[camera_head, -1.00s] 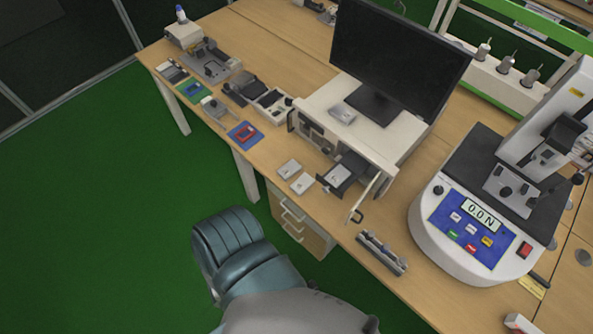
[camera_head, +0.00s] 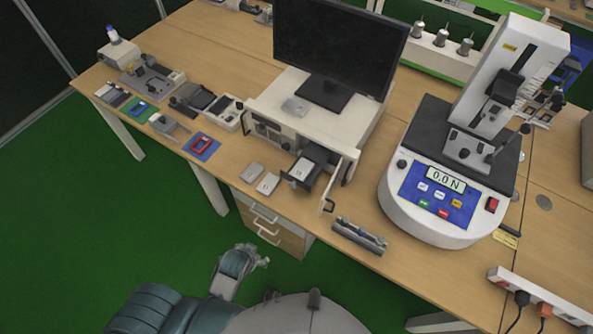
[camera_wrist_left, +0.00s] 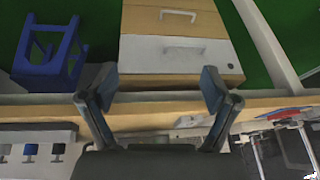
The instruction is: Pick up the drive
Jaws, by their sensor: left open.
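Two flat silver-grey boxes that look like drives lie side by side on the bench near its front edge: one drive (camera_head: 251,171) and a second drive (camera_head: 268,184). A similar pale drive (camera_head: 301,169) sits in the pulled-out dark tray (camera_head: 318,157) of the white case. My left gripper (camera_head: 254,256) is open and empty in front of the bench, below and short of the drives. In the left wrist view its open fingers (camera_wrist_left: 158,88) show against the bench edge and drawers, and a grey flat box (camera_wrist_left: 190,121) lies beyond. My right gripper is not in view.
A monitor (camera_head: 340,45) stands on the white case (camera_head: 347,118), whose small door (camera_head: 331,182) is open. A grey rack (camera_head: 358,236) lies right of it, near a force tester (camera_head: 428,215). A blue mat (camera_head: 211,153) with a red part lies left. Drawers (camera_head: 262,222) are below.

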